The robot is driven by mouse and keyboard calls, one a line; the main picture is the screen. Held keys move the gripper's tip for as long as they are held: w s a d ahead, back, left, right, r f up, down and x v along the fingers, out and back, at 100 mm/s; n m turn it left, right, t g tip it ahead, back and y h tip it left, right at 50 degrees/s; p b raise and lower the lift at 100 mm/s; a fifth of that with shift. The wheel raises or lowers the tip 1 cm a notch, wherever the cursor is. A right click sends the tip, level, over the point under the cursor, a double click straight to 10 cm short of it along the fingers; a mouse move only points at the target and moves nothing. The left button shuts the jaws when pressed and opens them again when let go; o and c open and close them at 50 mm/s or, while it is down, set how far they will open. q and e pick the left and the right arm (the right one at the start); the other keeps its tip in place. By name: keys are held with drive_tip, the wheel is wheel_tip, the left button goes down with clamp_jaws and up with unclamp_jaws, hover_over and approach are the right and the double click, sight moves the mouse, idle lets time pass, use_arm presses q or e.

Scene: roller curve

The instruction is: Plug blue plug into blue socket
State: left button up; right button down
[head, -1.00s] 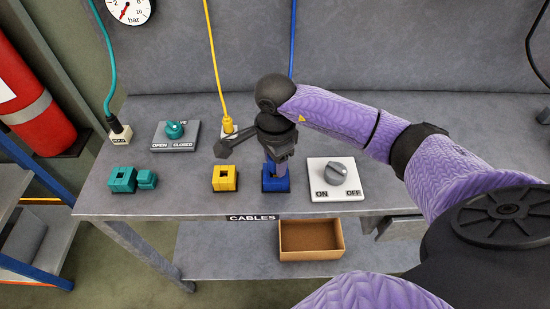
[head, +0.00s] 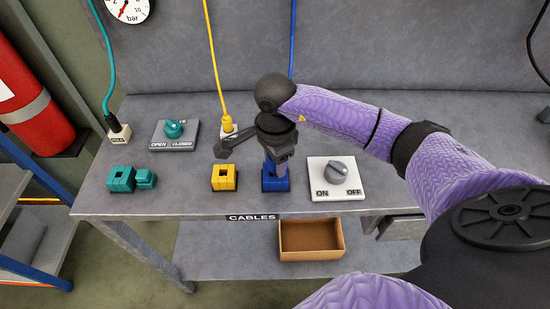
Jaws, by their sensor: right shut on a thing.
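My right gripper (head: 277,163) points down over the blue block on the table's front part. It is shut on what looks like the blue plug, mostly hidden between and behind the fingers. The blue socket (head: 275,185) sits directly below the fingertips, near the front edge, between the yellow socket and the ON/OFF switch. Plug and socket blend into one blue shape, so I cannot tell how deep the plug sits. A blue cable (head: 292,42) runs up behind my right arm. My left gripper is not in view.
A yellow socket (head: 223,177) stands close on the left. Teal blocks (head: 121,179) stand farther left. The ON/OFF switch plate (head: 337,189) is close on the right. The OPEN/CLOSED knob (head: 174,130) is farther back. A cardboard box (head: 311,252) sits on the lower shelf.

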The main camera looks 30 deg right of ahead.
drive_tip(key=shift+f+b, duration=0.45)
drive_tip(key=shift+f, duration=0.15)
drive_tip(key=shift+c, duration=0.7)
unclamp_jaws()
wheel_tip(320, 180, up, 10)
drive_tip(key=shift+p, duration=0.9)
